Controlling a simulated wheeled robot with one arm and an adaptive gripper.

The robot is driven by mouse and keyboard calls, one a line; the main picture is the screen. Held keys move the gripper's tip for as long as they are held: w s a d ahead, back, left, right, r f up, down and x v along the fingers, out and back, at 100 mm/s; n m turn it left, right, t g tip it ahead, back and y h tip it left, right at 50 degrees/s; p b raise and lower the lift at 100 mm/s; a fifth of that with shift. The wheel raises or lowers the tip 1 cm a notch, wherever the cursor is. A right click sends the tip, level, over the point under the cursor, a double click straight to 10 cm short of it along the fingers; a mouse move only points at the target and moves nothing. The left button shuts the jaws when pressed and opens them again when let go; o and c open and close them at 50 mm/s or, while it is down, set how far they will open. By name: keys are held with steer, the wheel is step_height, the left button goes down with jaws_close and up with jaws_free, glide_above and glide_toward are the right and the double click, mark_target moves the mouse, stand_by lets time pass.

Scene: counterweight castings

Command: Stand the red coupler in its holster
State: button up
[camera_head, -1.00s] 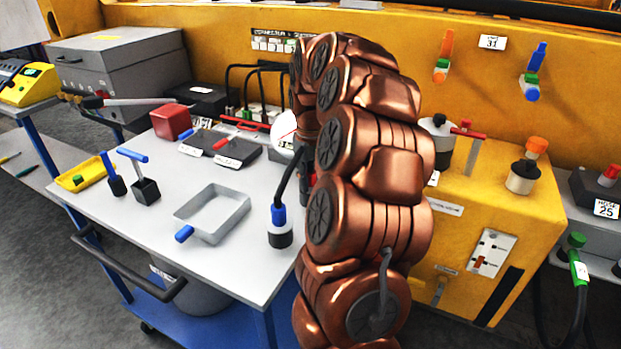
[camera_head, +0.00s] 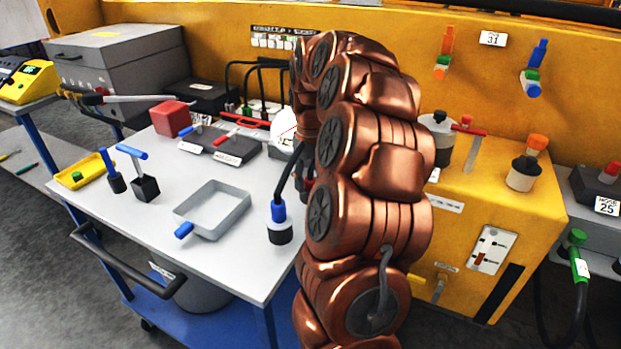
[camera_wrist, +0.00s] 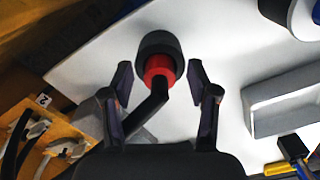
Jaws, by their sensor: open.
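In the wrist view the red coupler (camera_wrist: 159,68) sits at the mouth of a dark round holster (camera_wrist: 160,42). Its black bent cable (camera_wrist: 150,108) runs back toward the lower left. How deep it sits, I cannot tell. My gripper (camera_wrist: 158,78) is open, one finger on each side of the coupler, with gaps visible on both sides. In the head view my copper arm covers most of this spot, so the coupler and its holster are not clear there.
On the white tabletop (camera_head: 130,215), a blue coupler (camera_head: 278,212) stands in a dark-and-white cup close to my arm. A grey tray (camera_head: 212,212) with a blue handle lies left of it. A yellow cabinet (camera_head: 500,230) stands right of my arm.

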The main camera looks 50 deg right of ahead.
mark_target(308, 181)
step_height(308, 181, up, 11)
steer(key=shift+r, duration=0.45)
stand_by(0.6)
steer(key=s+a+r+n+p, duration=0.1)
steer(key=s+a+p, duration=0.15)
steer(key=a, duration=0.85)
steer(key=s+a+n+p, duration=0.15)
steer(key=s+a, duration=0.25)
steer(key=a, duration=0.8)
steer(key=s+a+f+g+p, duration=0.1)
steer(key=s+a+f+p, duration=0.1)
steer(key=s, duration=0.6)
steer(key=s+a+f+p, duration=0.2)
steer(key=s+a+f, duration=0.2)
steer(key=s+a, duration=0.3)
steer(key=shift+s+a+m+g+p, duration=0.3)
steer(key=shift+s+m+g+p, duration=0.1)
steer(key=shift+s, duration=0.7)
